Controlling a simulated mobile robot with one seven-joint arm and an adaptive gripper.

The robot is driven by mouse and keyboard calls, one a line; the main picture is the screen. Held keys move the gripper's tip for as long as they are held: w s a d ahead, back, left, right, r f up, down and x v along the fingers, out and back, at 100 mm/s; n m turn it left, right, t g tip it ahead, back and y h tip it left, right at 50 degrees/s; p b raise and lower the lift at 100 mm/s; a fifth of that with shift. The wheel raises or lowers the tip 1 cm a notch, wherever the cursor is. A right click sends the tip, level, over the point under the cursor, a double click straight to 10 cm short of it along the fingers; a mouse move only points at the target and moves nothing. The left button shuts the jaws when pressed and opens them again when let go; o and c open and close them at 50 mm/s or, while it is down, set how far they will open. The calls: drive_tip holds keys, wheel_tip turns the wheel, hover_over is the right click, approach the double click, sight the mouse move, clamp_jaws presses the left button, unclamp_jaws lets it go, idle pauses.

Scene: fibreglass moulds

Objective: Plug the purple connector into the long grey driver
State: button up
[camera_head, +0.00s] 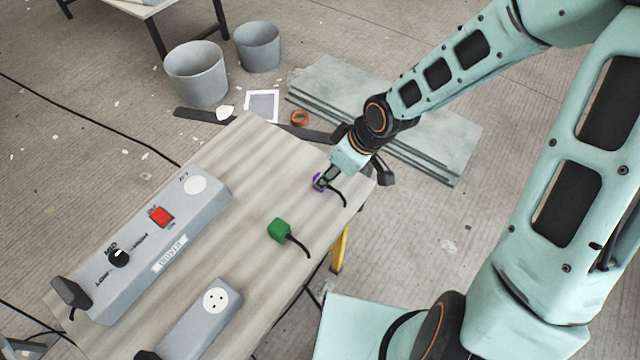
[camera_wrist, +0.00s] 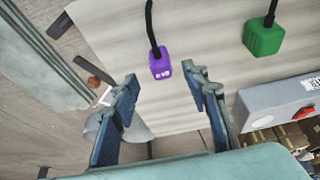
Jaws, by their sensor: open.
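The purple connector (camera_wrist: 160,66) lies on the wooden table with its black cable running off, seen between and beyond my fingertips in the wrist view. In the head view the purple connector (camera_head: 317,183) is mostly hidden by my gripper (camera_head: 324,181). My gripper (camera_wrist: 158,78) is open, its two blue-padded fingers on either side of the connector and not visibly touching it. The long grey driver (camera_head: 130,262) lies on the left of the table, with a red switch, a black knob, a label and a round white socket (camera_head: 194,185) at its far end.
A green connector (camera_head: 279,230) with a cable lies on the table (camera_head: 240,150) near my gripper; it also shows in the wrist view (camera_wrist: 264,38). A shorter grey block (camera_head: 190,325) with a round socket is at the front.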

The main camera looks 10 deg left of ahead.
drive_tip(key=shift+w+a+f, duration=0.1)
drive_tip(key=shift+a+f, duration=0.15)
drive_tip(key=shift+f, duration=0.4)
drive_tip(key=shift+b+x, duration=1.25)
drive_tip(key=shift+x, duration=1.35)
drive_tip(key=shift+a, duration=0.15)
drive_tip(key=shift+r, duration=0.1)
clamp_jaws()
drive_tip(key=shift+r, duration=0.15)
